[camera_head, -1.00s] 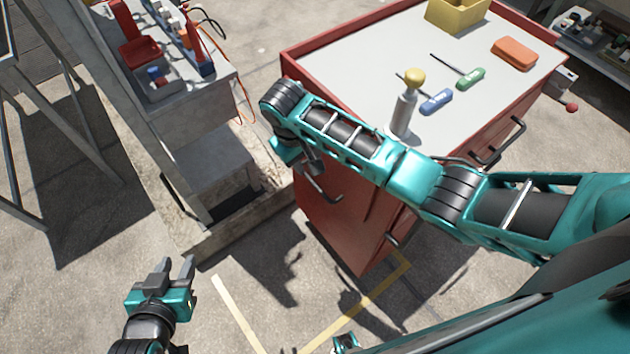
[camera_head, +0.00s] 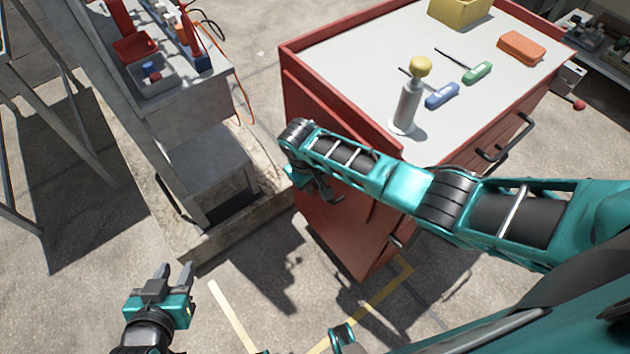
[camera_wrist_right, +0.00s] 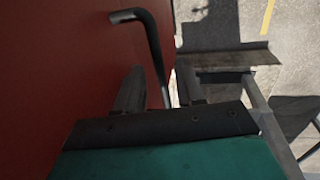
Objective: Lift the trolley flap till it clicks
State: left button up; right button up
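The red trolley (camera_head: 350,255) has a grey top. A dark bent handle (camera_wrist_right: 150,40) stands off a red face in the right wrist view. My right gripper (camera_wrist_right: 160,85) has its fingers apart, with the handle's bar showing between them; I cannot tell whether they touch it. In the head view this gripper is mostly hidden beneath my wrist. My left gripper (camera_head: 175,275) is open and empty over the floor at lower left.
A grey bench (camera_head: 190,115) stands left. Floor is clear between my left gripper and the trolley.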

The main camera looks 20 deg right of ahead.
grip_shut()
dwell(0.6)
